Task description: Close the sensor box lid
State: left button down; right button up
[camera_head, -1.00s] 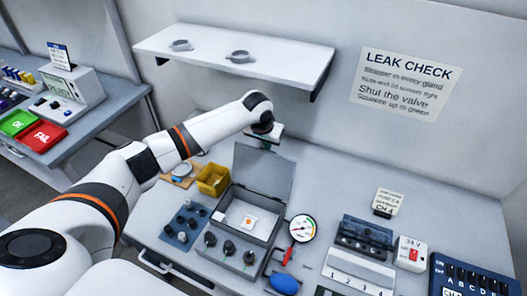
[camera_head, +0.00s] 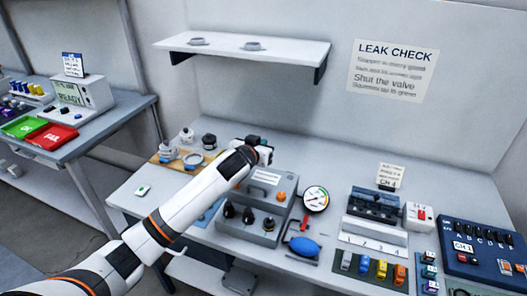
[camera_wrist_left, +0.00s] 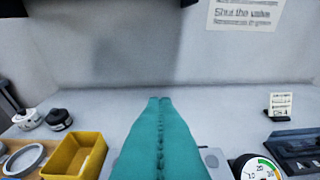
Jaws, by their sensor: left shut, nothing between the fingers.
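The grey sensor box (camera_head: 248,232) stands on the bench, with black glands along its front. My right gripper is out of view.
A round gauge (camera_head: 315,199) and a blue squeeze bulb (camera_head: 304,245) stand right of the box. A yellow bin (camera_wrist_left: 76,157) is to the left in the wrist view. A shelf (camera_head: 245,50) hangs above. The bench's front left is mostly clear.

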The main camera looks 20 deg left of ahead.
aim_at(252, 186)
pick_arm(q)
jog(key=s+f+t+b, duration=0.2)
jog(key=s+f+b, duration=0.1)
jog(key=b, duration=0.2)
jog(key=s+f+t+b, duration=0.3)
jog(key=b, duration=0.3)
jog(key=shift+d+f, duration=0.2)
jog(key=shift+s+f+b, duration=0.1)
jog(key=shift+s+b, duration=0.15)
jog(key=shift+b, duration=0.4)
jog(key=shift+s+f+b, duration=0.4)
jog(key=shift+f, duration=0.25)
jog(key=shift+s+f+b, duration=0.35)
jog(key=shift+f, duration=0.3)
